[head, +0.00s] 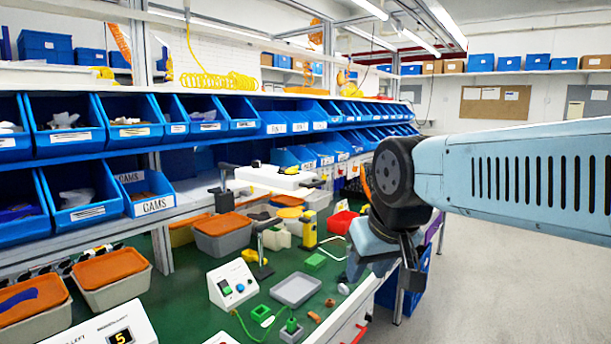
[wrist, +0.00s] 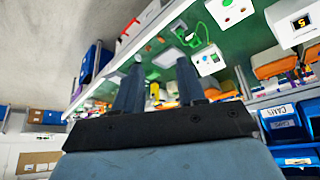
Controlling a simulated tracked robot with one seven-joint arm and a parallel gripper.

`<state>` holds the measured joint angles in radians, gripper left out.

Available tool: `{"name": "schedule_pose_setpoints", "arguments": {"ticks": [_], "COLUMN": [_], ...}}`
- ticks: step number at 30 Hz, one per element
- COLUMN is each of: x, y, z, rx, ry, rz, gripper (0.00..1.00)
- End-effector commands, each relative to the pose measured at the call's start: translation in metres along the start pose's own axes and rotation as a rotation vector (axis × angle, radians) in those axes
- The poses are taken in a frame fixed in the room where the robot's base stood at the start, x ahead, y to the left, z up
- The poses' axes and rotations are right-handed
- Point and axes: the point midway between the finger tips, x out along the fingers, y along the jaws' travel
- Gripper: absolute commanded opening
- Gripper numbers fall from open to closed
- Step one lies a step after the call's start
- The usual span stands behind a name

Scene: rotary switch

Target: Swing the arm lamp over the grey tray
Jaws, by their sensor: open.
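The arm lamp looks to be the long white head (head: 270,179) with black end pieces, held above the bench. A black post on the left seems to carry it; the joint is hard to make out. The grey tray (head: 297,290) lies flat on the green bench, nearer to me and below the lamp head, not under it. My gripper (head: 366,262) is in front of the bench, right of the tray and apart from the lamp. In the wrist view its two fingers (wrist: 159,82) are spread with nothing between them. A pale rectangle beyond them seems to be the tray (wrist: 166,58).
A black stand (head: 262,250) and a yellow upright piece (head: 309,229) stand behind the tray. A white button box (head: 232,283) is to its left. Small green parts and lidded bins (head: 222,235) crowd the bench. Blue bins line the back. Open floor (head: 490,280) lies right.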

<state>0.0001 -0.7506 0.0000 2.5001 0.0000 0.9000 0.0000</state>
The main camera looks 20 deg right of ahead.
Motion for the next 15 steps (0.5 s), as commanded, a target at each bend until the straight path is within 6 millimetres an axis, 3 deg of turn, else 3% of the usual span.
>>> {"name": "schedule_pose_setpoints", "arguments": {"ticks": [5,8,11,15], "x": [-0.003,-0.011,-0.023,-0.043], "y": [0.000,0.002,0.006,0.007], "z": [-0.006,-0.023,-0.053,-0.107], "rx": [0.013,0.058,0.138,0.288], "ry": [-0.004,-0.020,-0.049,-0.103], "rz": [-0.002,-0.006,-0.013,-0.019], "gripper": [0.40,0.40,0.40,0.40]}}
